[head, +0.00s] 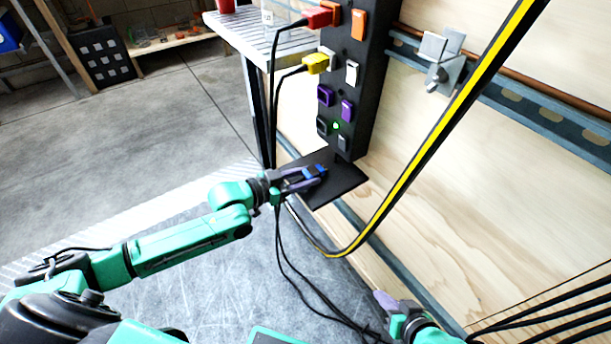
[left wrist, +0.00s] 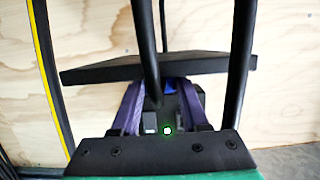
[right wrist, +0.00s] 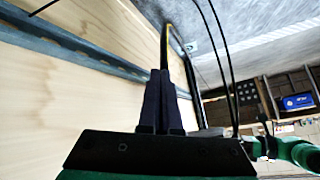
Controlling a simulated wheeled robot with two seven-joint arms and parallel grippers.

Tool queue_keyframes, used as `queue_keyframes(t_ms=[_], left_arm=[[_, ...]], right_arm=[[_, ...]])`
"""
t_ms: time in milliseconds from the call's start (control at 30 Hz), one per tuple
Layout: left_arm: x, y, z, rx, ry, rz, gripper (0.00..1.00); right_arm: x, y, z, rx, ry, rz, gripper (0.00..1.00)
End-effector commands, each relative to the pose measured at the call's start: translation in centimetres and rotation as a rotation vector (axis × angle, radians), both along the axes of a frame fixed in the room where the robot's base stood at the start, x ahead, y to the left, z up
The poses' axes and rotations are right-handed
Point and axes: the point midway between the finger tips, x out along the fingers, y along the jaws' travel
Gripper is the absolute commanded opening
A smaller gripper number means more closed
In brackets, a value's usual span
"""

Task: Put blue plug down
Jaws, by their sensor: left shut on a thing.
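The blue plug (head: 321,169) is at the tips of my left gripper (head: 308,178), over the small black shelf (head: 347,180) at the foot of the black power strip. The left gripper is shut on the plug. In the left wrist view, a bit of the blue plug (left wrist: 170,86) shows between the purple fingers, beside the edge of the shelf (left wrist: 100,73); most of it is hidden. I cannot tell whether the plug touches the shelf. My right gripper (head: 384,300) is low at the bottom right, away from the shelf. In the right wrist view, its fingers (right wrist: 161,75) are together and empty.
The black power strip (head: 362,85) holds a red plug (head: 318,17) and a yellow plug (head: 316,63). Black cables (head: 283,245) hang below my left gripper. A yellow-black cable (head: 425,155) loops in front of the wooden wall. A slatted table (head: 245,35) stands behind.

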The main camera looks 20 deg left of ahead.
Motion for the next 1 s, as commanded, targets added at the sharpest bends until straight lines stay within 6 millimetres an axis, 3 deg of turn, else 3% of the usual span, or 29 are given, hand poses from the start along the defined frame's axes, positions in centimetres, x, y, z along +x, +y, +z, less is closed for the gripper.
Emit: queue_keyframes(t_ms=[33, 67, 100, 133, 433, 633, 1000], left_arm=[[0.0, 0.0, -0.1, -0.001, -0.001, 0.0, 0.0], [0.0, 0.0, -0.1, 0.0, 0.0, 0.0, 0.52], [0.0, 0.0, -0.1, 0.0, 0.0, 0.0, 0.67], [0.0, 0.0, -0.1, 0.0, 0.0, 0.0, 0.74], [0.0, 0.0, 0.1, 0.0, 0.001, 0.0, 0.74], [0.0, 0.0, 1.4, -0.001, 0.002, 0.001, 0.74], [-4.8, 3.9, 2.8, 0.003, 0.005, -0.001, 0.74]], right_arm=[[0.1, 0.1, -0.1, 0.005, -0.007, -0.001, 0.0], [0.0, 0.2, -0.1, 0.007, -0.009, -0.001, 0.0], [-0.1, 0.2, -0.3, 0.007, -0.006, 0.001, 0.0], [-0.2, 0.2, -0.4, 0.006, -0.003, 0.002, 0.0], [-0.6, 0.1, -0.4, -0.005, 0.013, 0.01, 0.0], [-0.9, -1.5, 0.8, -0.065, 0.088, 0.008, 0.0], [-4.0, -7.1, 4.7, -0.238, 0.359, -0.019, 0.0]])
